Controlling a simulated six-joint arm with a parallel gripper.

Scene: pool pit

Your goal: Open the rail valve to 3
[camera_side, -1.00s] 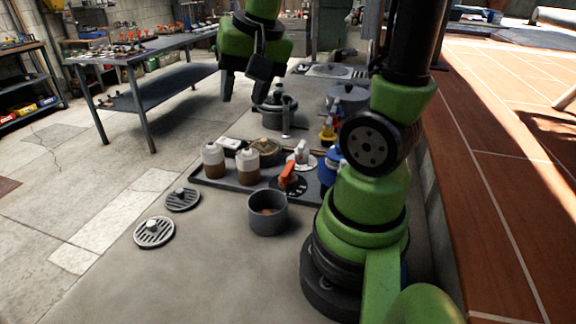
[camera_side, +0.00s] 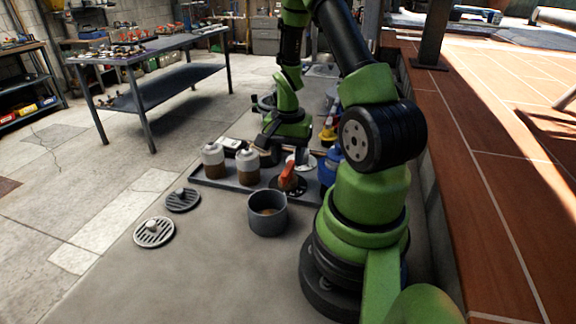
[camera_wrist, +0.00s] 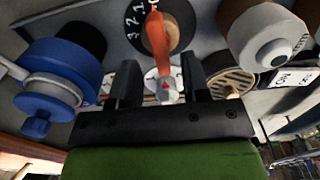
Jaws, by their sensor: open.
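A valve with an orange handle (camera_side: 287,178) and a black numbered dial stands on the tray in the side view. In the wrist view its orange handle (camera_wrist: 157,38) lies just beyond my fingertips, over the dial (camera_wrist: 181,28). Which valve is the rail valve is not labelled.
The dark tray (camera_side: 228,184) also holds two brown-filled bottles (camera_side: 248,167) and a blue container (camera_side: 328,167), close to my gripper. A grey pot (camera_side: 267,218) and two round grates (camera_side: 154,232) lie in front. The floor at front left is clear.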

